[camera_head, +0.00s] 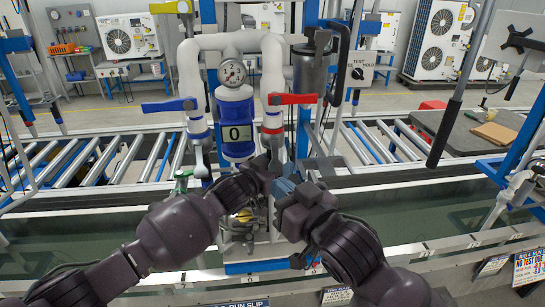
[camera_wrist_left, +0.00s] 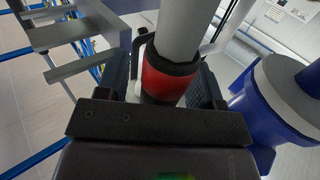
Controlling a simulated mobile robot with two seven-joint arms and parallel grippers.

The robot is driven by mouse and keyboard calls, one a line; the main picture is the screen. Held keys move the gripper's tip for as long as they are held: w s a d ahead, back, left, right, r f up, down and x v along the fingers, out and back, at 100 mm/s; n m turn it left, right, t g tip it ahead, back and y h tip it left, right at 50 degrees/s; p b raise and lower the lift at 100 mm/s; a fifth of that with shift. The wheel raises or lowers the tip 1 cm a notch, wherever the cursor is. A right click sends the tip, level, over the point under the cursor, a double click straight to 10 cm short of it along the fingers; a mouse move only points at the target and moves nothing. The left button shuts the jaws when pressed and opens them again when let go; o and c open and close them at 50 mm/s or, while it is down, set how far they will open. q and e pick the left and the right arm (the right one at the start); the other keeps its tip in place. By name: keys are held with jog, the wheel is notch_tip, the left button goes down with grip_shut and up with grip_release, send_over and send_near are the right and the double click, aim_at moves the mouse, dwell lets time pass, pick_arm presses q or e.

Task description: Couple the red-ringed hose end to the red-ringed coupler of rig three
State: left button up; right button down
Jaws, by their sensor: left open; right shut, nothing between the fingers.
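A red-ringed white pipe fitting (camera_head: 272,130) hangs below the red lever on the rig in front of me; I take it as the red-ringed coupler. My left gripper (camera_head: 268,160) is just below it in the head view. In the left wrist view a red band (camera_wrist_left: 168,78) with a black collar on a white pipe stands between its open fingers (camera_wrist_left: 165,90). I cannot tell whether the fingers touch it. My right gripper (camera_head: 287,188) is shut and empty, close beside and below the left one. I cannot make out a separate red-ringed hose end; the grippers hide the area below the coupler.
A blue pump body (camera_head: 235,115) with a gauge (camera_head: 232,72) stands just left of the coupler. A blue lever (camera_head: 168,105) is at left, a red lever (camera_head: 292,99) above. A grey cylinder (camera_head: 311,72) stands at right. A roller conveyor (camera_head: 95,160) runs behind the dark trough (camera_head: 100,228).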

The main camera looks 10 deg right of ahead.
pick_arm(q)
jog(key=shift+f, duration=0.1)
